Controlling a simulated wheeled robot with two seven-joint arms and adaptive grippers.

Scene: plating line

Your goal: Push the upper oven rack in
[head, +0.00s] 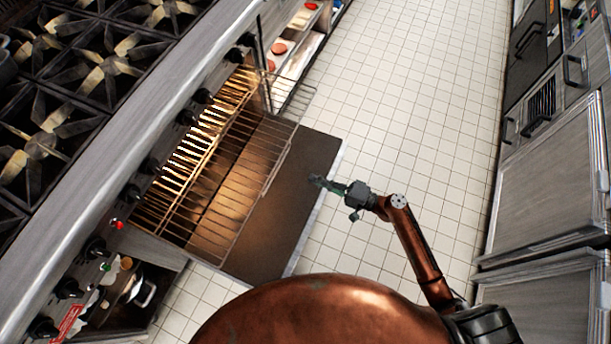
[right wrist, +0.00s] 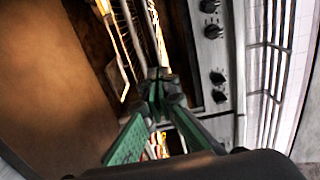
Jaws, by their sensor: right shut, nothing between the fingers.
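The oven's brown door (head: 309,170) is folded down open. A wire oven rack (head: 277,165) sticks out of the oven over the door, its front bar toward my right arm. I cannot tell surely whether this is the upper rack. My right gripper (head: 316,181) is shut and empty, beyond the door's outer edge in the head view and apart from the rack's front bar. In the right wrist view its green fingers (right wrist: 159,88) are together, with rack wires (right wrist: 128,40) beyond them. My left gripper is not in view.
A stove top with burner grates (head: 110,68) and a knob panel (head: 203,97) border the oven. A pot (head: 138,290) stands below left. The tiled floor (head: 410,110) is clear.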

